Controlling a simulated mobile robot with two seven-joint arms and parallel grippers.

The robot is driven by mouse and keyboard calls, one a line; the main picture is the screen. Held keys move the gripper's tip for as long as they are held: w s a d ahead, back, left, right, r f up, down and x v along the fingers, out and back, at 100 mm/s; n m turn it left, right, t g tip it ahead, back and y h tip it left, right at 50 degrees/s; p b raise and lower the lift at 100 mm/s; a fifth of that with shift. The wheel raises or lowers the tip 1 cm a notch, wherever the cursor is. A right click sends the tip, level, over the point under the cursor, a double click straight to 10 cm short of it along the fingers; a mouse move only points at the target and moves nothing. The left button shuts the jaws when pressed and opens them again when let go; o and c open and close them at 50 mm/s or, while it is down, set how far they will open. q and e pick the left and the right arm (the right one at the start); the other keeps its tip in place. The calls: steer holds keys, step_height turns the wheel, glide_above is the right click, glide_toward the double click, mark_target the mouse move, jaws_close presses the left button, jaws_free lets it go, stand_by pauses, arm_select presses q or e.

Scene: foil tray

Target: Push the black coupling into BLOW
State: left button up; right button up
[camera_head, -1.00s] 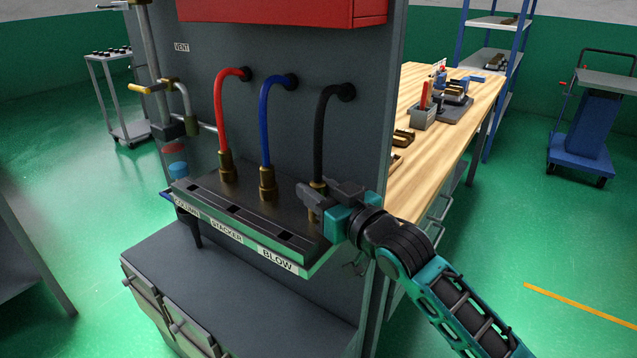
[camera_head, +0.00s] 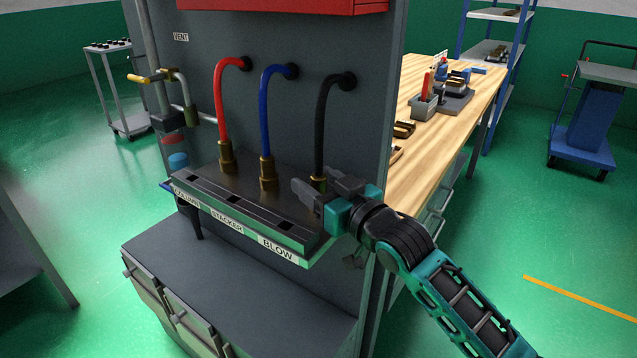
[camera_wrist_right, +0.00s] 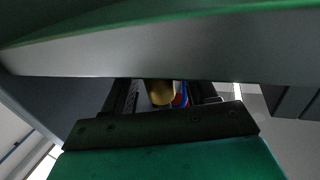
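The black hose (camera_head: 321,125) hangs from the panel and ends in a brass coupling (camera_head: 318,184), standing upright behind the BLOW label (camera_head: 278,249) on the ledge. My right gripper (camera_head: 318,182) reaches in from the right at the coupling. Its two dark fingers look spread, one nearer and one beyond the coupling. In the right wrist view a brass coupling (camera_wrist_right: 161,92) shows between the fingers, with gaps beside it. The coupling's lower end is hidden behind the near finger. My left gripper is not in view.
A red hose (camera_head: 221,105) and a blue hose (camera_head: 265,115) with brass couplings stand to the left. The slotted rail (camera_head: 240,205) runs along the ledge front. A wooden workbench (camera_head: 450,115) is behind at right. A grey cabinet top (camera_head: 250,270) lies below.

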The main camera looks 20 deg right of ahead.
steer(key=shift+o, duration=0.4)
steer(key=shift+s+d, duration=0.15)
steer(key=shift+s, duration=0.1)
steer(key=v, duration=1.2)
steer(key=shift+s, duration=0.15)
steer(key=s+f+g+h, duration=0.1)
steer(key=s+f, duration=0.3)
steer(key=f, duration=0.5)
steer(key=s+a+f+m+g+h+p, duration=0.1)
steer(key=s+f+g, duration=0.2)
steer(key=f, duration=0.6)
steer(key=s+a+f+g+h, duration=0.1)
steer(key=s+f+g+h, duration=0.1)
steer(key=s+f, duration=0.3)
step_height(320, 180, down, 4)
steer(key=shift+a+r+p, duration=0.1)
steer(key=shift+a+p, duration=0.15)
steer(key=shift+p, duration=0.1)
steer(key=shift+w, duration=0.1)
